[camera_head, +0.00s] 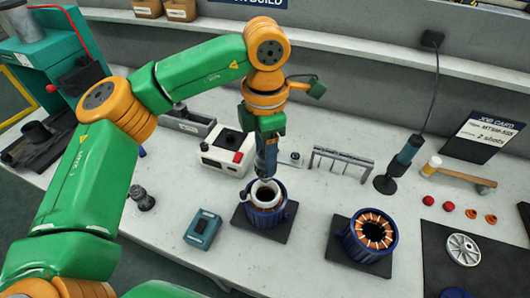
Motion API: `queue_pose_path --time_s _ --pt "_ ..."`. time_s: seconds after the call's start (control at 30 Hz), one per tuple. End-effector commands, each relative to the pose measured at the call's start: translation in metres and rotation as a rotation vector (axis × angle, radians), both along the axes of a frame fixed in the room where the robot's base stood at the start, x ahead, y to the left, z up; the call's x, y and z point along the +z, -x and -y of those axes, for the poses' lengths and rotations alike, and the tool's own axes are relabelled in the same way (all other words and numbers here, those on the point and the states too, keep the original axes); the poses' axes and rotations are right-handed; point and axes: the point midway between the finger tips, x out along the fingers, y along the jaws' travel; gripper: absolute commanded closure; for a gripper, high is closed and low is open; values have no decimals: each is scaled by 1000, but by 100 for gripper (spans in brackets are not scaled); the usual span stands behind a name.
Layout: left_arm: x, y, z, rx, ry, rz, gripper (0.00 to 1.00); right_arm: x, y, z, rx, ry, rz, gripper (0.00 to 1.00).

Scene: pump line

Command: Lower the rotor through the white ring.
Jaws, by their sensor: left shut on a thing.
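My left gripper (266,172) reaches down from above, just over a white ring (258,194). It is shut on the rotor, which is barely visible between the fingers and the ring. I cannot tell how far the rotor is inside the ring. The white ring sits on top of a blue motor housing (266,217), which stands upright on a dark mat (247,231). The ring's opening looks dark, and its far side is partly covered by the gripper. My right gripper is not in view.
A second blue housing with copper windings (368,236) stands to the right. A blue-grey box (202,229) is at the left and a white box with a red button (228,151) behind.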

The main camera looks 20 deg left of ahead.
Motion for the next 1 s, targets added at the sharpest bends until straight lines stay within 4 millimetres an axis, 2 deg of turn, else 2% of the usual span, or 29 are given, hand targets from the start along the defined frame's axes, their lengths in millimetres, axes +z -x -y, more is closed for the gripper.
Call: queue_pose_path --time_s 0.07,0.37,0.73,1.0 --pt "7 0 0 0 1 1 100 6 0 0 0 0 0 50" --pt "4 0 0 0 1 1 100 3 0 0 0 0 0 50" --pt "-29 -1 0 0 -1 1 100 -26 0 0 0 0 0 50" --pt "-29 -1 0 0 -1 1 100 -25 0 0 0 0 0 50"
